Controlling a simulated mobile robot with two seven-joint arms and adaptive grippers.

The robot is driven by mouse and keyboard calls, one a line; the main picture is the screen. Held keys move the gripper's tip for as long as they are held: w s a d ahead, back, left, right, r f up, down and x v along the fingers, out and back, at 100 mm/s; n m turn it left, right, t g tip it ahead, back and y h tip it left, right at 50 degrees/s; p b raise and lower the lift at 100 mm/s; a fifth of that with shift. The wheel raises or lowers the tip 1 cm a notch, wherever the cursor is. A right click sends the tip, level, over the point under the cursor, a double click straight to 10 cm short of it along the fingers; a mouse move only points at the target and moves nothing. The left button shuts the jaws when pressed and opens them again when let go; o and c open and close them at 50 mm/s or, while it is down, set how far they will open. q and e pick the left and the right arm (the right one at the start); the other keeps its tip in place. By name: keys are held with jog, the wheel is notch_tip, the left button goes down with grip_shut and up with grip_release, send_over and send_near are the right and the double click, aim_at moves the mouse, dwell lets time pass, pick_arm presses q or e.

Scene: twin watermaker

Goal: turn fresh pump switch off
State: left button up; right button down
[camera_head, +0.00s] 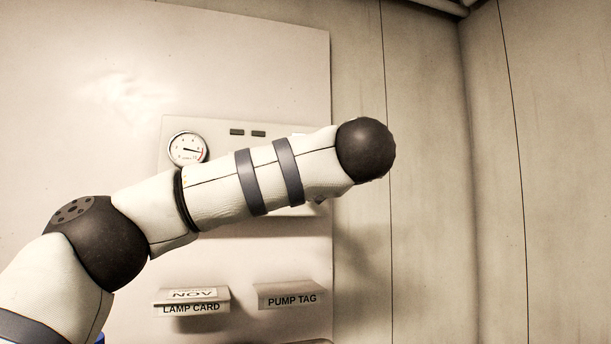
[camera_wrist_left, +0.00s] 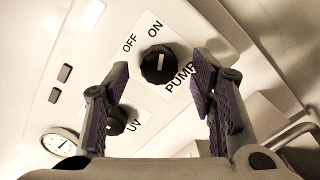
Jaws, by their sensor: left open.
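The pump switch is a round black knob (camera_wrist_left: 157,66) with a short pale line on its face, on a light panel. OFF, ON and PUMP labels surround it. The line appears to point towards the ON side, but its exact angle is hard to tell. My left gripper (camera_wrist_left: 161,74) is open and empty, with its purple-padded fingers at either side of the knob in the picture. I cannot tell whether they reach it. In the head view my left arm covers the switch and the gripper is hidden. My right gripper is not in view.
A second black knob (camera_wrist_left: 121,121), labelled UV, sits partly behind the left finger. A round gauge (camera_head: 187,149) and two small dark rectangles are on the panel (camera_head: 170,128). Below are a LAMP CARD holder (camera_head: 192,306) with a card and a PUMP TAG holder (camera_head: 291,298).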

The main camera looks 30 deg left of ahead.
pick_arm(q)
jog(key=shift+w+a+r, duration=0.1)
jog(key=shift+w+a, duration=0.3)
jog(key=shift+a, duration=0.1)
jog(key=c, duration=1.1)
jog(key=shift+c, duration=0.2)
jog(key=n, duration=1.2)
jog(key=o, duration=1.1)
